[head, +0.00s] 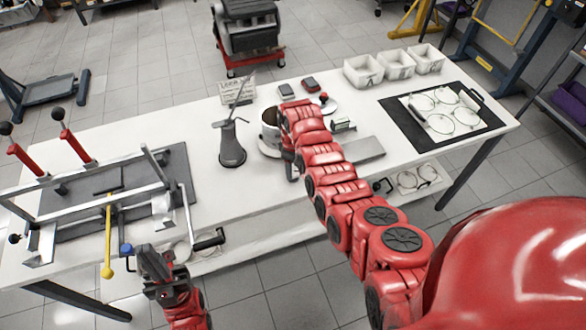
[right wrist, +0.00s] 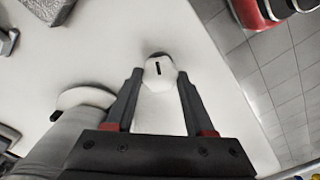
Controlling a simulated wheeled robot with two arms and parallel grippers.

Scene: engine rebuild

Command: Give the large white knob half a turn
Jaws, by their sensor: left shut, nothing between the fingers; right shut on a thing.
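The white knob (right wrist: 159,72) shows in the right wrist view as a rounded white piece with a short black mark. It sits between the two dark fingers of my right gripper (right wrist: 157,90), which is shut on it. In the head view my red right arm reaches over the middle of the worktable, and its wrist and hand hide the knob. My left gripper (head: 160,268) is shut and empty near the front left edge of the table, beside a blue-capped part.
Bare tabletop lies left of my right arm.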

